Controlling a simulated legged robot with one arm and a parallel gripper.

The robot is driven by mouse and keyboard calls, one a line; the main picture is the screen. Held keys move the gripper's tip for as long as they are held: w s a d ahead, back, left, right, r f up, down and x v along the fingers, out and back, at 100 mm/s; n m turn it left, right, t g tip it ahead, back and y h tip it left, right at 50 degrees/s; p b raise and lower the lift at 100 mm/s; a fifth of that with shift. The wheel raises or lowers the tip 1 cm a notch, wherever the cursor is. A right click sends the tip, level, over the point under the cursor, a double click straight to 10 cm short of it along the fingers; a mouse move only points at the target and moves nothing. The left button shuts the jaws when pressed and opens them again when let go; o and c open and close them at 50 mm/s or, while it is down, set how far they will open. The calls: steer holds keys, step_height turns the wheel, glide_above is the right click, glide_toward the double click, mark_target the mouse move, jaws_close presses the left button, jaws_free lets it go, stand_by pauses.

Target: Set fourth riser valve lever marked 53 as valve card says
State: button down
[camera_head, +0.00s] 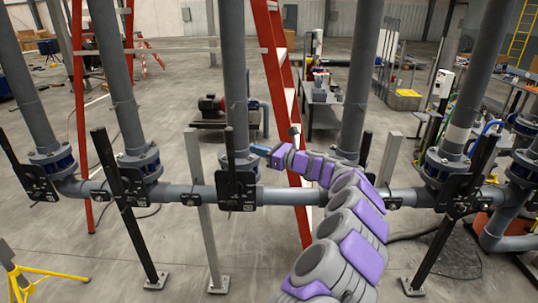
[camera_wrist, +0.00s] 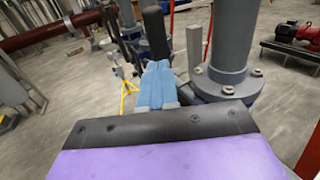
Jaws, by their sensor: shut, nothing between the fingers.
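My gripper (camera_head: 258,149) has blue fingers, shut and empty, just right of the flange on the third riser from the left (camera_head: 234,70). In the wrist view the fingers (camera_wrist: 157,80) point toward a black lever (camera_wrist: 155,32), left of a grey flanged riser (camera_wrist: 232,40); contact cannot be told. In the head view, the third riser's black lever (camera_head: 231,150) stands near upright. The fourth riser (camera_head: 360,75) stands behind my arm; a black lever end (camera_head: 366,146) shows there, its valve mostly hidden. Number marks are unreadable, and I cannot make out a valve card.
A grey horizontal pipe (camera_head: 290,196) joins the risers. A red ladder (camera_head: 282,90) stands behind. A yellow stand (camera_head: 20,275) is at the lower left.

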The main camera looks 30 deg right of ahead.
steer(key=x, duration=0.6)
steer(key=shift+w+b, duration=0.3)
steer(key=shift+w, duration=0.05)
steer(key=shift+a+r, duration=0.15)
steer(key=shift+a, duration=0.05)
